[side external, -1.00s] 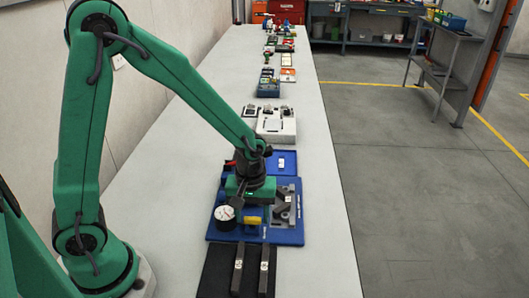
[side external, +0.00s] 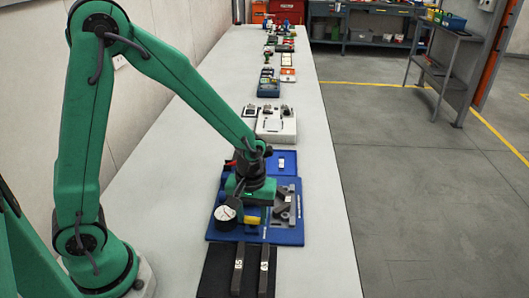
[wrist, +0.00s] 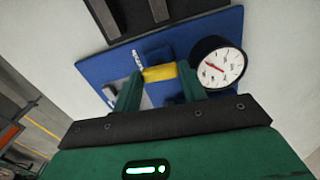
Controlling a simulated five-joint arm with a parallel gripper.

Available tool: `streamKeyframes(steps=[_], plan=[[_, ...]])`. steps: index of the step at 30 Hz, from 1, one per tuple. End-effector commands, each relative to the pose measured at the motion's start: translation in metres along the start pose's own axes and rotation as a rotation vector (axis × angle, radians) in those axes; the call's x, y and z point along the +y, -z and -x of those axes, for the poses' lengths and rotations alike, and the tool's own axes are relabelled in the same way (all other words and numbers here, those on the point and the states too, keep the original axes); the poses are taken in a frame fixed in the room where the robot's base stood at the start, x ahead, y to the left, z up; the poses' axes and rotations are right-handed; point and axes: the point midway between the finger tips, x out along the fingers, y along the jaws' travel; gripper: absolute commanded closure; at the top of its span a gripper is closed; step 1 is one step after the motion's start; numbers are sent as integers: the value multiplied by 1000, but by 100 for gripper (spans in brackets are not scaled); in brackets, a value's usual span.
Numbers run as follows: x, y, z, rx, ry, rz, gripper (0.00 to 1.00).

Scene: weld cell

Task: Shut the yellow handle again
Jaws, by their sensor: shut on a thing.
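The yellow handle (side external: 251,220) sits on the blue board (side external: 286,237), just right of a round white gauge (side external: 226,213). In the wrist view the yellow handle (wrist: 159,73) lies crosswise between the two green fingers of my gripper (wrist: 157,84), which are shut on it. The gauge (wrist: 217,65) is close beside the right finger there, its red needle visible. In the side external view my gripper (side external: 249,203) is low over the board, and its fingertips are mostly hidden behind the wrist body and gauge. What the handle is mounted on is largely hidden.
Grey clamp-like metal parts (side external: 284,203) stand on the right of the board. A black mat (side external: 220,273) with two dark bars (side external: 238,270) lies in front. A smaller blue plate (side external: 281,163) and a white fixture (side external: 276,126) stand behind. The bench's right side is bare.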

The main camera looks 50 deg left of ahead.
Motion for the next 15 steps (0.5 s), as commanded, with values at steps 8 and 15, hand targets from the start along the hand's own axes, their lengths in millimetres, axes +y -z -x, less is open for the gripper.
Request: streamKeyframes(steps=[8, 15], plan=[[0, 0, 0, -1, 1, -187, 81], [0, 0, 0, -1, 1, -408, 81]])
